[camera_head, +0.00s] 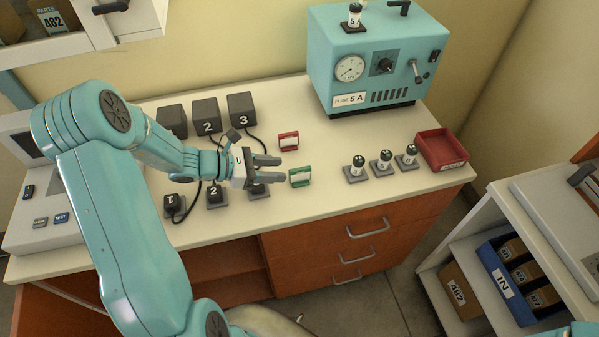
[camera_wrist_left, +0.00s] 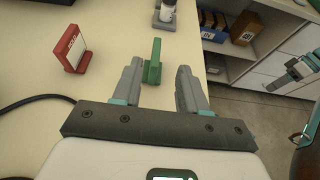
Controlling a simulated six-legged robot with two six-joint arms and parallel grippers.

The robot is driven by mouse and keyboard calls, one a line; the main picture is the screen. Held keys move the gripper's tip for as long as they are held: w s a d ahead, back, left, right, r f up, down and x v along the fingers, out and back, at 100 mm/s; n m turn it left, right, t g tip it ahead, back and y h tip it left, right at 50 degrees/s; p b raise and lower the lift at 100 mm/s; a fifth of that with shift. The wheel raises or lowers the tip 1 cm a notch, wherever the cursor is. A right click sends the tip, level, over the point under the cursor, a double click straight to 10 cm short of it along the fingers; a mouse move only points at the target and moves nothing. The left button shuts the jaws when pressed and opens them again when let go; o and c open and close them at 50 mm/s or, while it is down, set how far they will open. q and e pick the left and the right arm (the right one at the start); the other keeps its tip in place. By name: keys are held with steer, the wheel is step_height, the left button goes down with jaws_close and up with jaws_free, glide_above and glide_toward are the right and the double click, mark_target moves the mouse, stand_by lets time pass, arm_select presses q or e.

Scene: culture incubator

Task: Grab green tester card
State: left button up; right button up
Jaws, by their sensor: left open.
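The green tester card (camera_head: 300,177) stands upright on the white counter, in front of the red card. My left gripper (camera_head: 282,170) is open and empty, low over the counter just left of the green card. In the left wrist view the green card (camera_wrist_left: 153,62) stands edge-on between the tips of the open fingers (camera_wrist_left: 158,68), nearer the left finger. I see a gap to the right finger; contact on the left is unclear. What seems to be my right gripper (camera_wrist_left: 300,68) shows small at the right edge of that view.
The red card (camera_head: 288,141) stands behind the green one, also left of the fingers in the wrist view (camera_wrist_left: 72,48). Black numbered blocks with cables (camera_head: 206,115) lie left. Several vials (camera_head: 382,160), a red tray (camera_head: 441,149) and a teal machine (camera_head: 372,60) stand right.

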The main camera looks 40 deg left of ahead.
mark_target(295, 170)
arm_select(q)
steer(key=shift+x, duration=1.05)
steer(key=x, duration=0.1)
steer(key=p+x, duration=0.1)
steer(key=x, duration=0.3)
steer(key=shift+w+a+f+p, duration=0.25)
steer(key=shift+w+f+p, duration=0.1)
steer(key=shift+s+r, duration=0.1)
steer(key=shift+s, duration=0.05)
steer(key=shift+c, duration=0.3)
steer(key=c, duration=0.5)
jaws_close()
